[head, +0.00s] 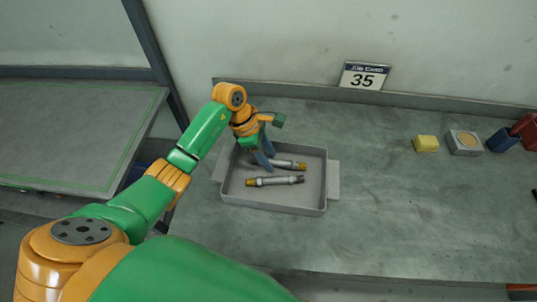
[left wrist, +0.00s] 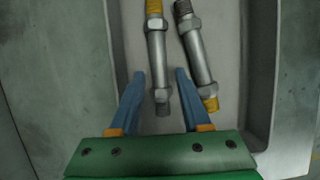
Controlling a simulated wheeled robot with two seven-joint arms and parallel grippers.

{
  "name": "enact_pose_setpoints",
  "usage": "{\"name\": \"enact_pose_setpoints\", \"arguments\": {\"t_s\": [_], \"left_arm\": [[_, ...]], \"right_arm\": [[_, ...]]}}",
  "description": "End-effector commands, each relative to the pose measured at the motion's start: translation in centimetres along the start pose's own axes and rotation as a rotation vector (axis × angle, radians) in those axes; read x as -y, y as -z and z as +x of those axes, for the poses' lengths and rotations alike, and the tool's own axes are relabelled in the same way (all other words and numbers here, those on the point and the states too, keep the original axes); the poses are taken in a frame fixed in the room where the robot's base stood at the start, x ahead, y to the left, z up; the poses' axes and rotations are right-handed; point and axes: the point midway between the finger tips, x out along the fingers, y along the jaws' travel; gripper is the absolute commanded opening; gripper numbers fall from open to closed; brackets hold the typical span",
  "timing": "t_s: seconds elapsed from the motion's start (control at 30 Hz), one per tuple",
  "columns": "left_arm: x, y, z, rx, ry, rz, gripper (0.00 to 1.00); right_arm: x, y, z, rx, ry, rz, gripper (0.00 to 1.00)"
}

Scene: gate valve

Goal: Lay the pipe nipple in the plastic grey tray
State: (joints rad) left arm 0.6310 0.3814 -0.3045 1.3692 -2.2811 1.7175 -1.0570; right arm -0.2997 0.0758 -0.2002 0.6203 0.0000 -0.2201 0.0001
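The plastic grey tray (head: 262,204) stands on the workbench. Two metal pipe nipples lie in it, one nearer (head: 281,181) and one farther (head: 290,164). Each has a hex collar and one yellow end. In the left wrist view one nipple (left wrist: 157,55) lies lengthwise, its dark threaded end between my fingers, and the other (left wrist: 198,55) lies tilted to its right. My left gripper (head: 267,162) points down into the tray. Its blue fingers (left wrist: 158,75) are apart, with visible gaps to the nipple between them. My right gripper is out of view.
A yellow block (head: 426,143), a grey block with a tan round top (head: 464,142) and a blue container (head: 503,140) stand at the right. The bench right of the tray is clear.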

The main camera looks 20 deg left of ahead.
Motion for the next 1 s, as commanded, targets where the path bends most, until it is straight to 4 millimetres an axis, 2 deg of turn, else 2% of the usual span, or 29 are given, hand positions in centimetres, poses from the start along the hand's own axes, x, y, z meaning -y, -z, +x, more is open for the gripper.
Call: {"name": "enact_pose_setpoints", "arguments": {"t_s": [0.33,0.43,0.6,0.7,1.0], "left_arm": [[0.0,0.0,-0.2,0.000,-0.001,0.001,0.61],[-0.2,0.2,-1.7,-0.002,-0.006,0.002,0.61],[-0.1,0.2,-5.2,-0.002,-0.005,0.001,0.61],[-0.1,0.1,-6.6,-0.002,-0.003,0.001,0.61],[0.0,0.0,-7.1,0.000,0.001,0.000,0.61]], "right_arm": [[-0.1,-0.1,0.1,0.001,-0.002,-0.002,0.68],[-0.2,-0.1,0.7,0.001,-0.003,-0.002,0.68],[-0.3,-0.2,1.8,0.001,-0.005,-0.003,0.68],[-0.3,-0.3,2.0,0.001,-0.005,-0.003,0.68],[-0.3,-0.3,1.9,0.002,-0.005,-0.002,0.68]]}}
